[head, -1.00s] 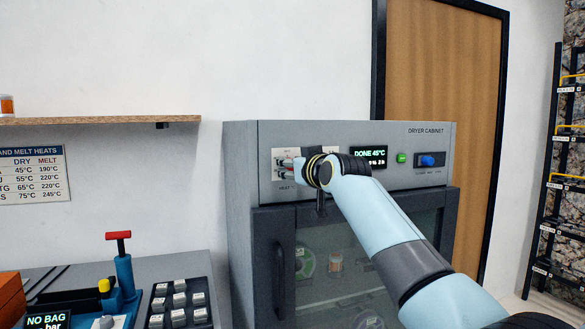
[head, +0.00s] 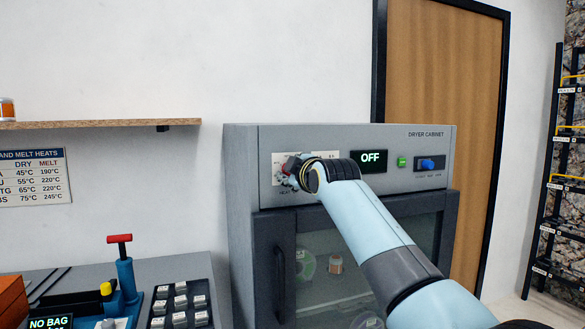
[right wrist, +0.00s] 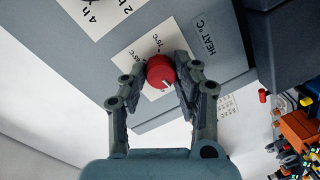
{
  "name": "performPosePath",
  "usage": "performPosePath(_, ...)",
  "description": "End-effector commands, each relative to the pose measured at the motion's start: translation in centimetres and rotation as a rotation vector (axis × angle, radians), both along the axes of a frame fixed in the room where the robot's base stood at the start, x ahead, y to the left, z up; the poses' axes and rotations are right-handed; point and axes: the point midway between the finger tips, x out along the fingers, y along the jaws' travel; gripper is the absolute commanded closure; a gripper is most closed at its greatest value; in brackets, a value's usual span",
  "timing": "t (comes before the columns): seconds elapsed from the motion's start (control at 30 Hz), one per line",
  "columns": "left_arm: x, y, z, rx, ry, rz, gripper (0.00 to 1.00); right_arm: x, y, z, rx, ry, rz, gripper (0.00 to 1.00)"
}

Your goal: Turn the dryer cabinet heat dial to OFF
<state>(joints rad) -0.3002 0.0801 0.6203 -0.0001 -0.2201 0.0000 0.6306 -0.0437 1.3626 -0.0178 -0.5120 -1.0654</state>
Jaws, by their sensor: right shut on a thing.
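The grey dryer cabinet (head: 240,170) stands in the middle of the head view. Its display (head: 369,161) reads OFF. The red heat dial (right wrist: 160,71) sits on a white scale plate in the right wrist view, with a pale pointer mark on its lower right. In the head view the dial (head: 290,164) is partly covered by my gripper. My right gripper (right wrist: 157,85) has one finger on each side of the dial and is shut on it. In the head view my right gripper (head: 287,174) is at the panel's left end. My left gripper is not in view.
A green button (head: 402,161) and a blue switch (head: 428,164) are on the panel's right. The cabinet's glass door (head: 340,275) is shut below. A bench with a keypad (head: 180,303) and a red-handled device (head: 119,238) is at left. A wooden shelf (head: 90,125) is above.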

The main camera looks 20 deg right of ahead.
Motion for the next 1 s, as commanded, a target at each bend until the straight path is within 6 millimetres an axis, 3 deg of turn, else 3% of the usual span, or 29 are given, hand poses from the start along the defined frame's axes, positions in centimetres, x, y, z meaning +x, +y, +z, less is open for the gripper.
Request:
performPosePath(0.5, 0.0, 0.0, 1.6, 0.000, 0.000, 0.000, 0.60, 0.0, 0.1, -0.1, -0.329, -0.008, 0.001, 1.00)
performPosePath(1.0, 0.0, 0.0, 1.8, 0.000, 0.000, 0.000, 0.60, 0.0, 0.1, -0.2, -0.387, -0.009, 0.001, 1.00)
